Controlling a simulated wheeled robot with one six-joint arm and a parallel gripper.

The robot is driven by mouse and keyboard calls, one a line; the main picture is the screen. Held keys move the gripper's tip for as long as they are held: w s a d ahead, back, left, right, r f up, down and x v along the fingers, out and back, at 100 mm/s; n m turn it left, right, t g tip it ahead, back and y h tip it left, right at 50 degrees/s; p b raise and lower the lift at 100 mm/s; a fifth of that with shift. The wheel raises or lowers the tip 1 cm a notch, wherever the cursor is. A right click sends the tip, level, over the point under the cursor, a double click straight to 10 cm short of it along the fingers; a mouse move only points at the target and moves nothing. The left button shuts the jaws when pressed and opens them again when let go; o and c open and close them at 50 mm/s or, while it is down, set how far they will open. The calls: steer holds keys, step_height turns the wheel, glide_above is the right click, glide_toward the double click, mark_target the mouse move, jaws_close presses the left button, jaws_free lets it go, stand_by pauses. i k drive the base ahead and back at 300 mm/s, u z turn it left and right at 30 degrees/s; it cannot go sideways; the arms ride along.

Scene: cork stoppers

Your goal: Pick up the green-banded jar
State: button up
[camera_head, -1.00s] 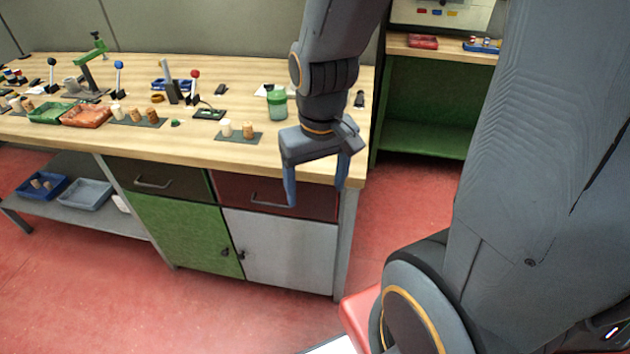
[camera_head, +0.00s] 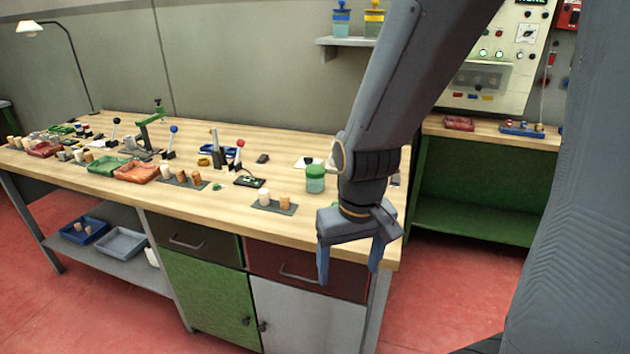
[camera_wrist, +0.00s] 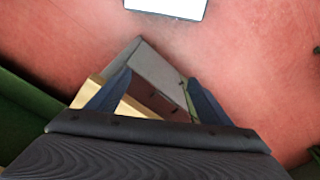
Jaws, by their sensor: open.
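A green-banded jar (camera_head: 315,179) stands upright on the wooden workbench (camera_head: 230,207), near its right end. It looks translucent with a green band around it. My gripper (camera_head: 349,274) is open and empty, pointing down in front of the bench's front edge, nearer the camera than the jar and to its right. In the wrist view, my open gripper (camera_wrist: 152,90) shows two blue fingers with the bench corner and floor below. The jar does not show in the wrist view.
A red-knobbed lever (camera_head: 239,155) and a red tray (camera_head: 136,172) stand further left. A blue jar (camera_head: 341,20) and a yellow jar (camera_head: 374,20) stand on a wall shelf.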

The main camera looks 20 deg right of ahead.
mark_target(315, 171)
steer(key=u, duration=3.4)
steer(key=k, duration=2)
steer(key=z, duration=2.15)
steer(key=i, duration=0.5)
